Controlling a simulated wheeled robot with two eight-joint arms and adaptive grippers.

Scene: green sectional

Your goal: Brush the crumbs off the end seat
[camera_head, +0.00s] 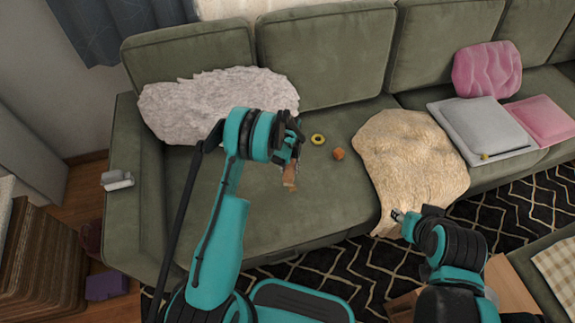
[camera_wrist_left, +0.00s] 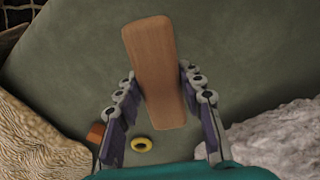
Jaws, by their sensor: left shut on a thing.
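The end seat (camera_head: 250,205) is the green cushion at the left end of the sectional. My left gripper (camera_head: 292,160) is over it, shut on a brown wooden brush (camera_wrist_left: 153,50), which also shows in the head view (camera_head: 289,178). Bristles are not visible. A yellow ring (camera_head: 318,139) and a small orange block (camera_head: 338,154) lie on the seat, right of my left gripper; the left wrist view also shows the ring (camera_wrist_left: 142,144) and block (camera_wrist_left: 96,131). I cannot make out finer crumbs. My right gripper (camera_head: 397,214) is at the beige throw's front edge; its jaws are unclear.
A grey-white fluffy throw (camera_head: 205,105) covers the seat's back left. A beige throw (camera_head: 415,155) drapes over the seat to the right. Grey (camera_head: 480,125) and pink (camera_head: 545,118) cushions lie farther right. A small white object (camera_head: 117,180) rests on the left armrest.

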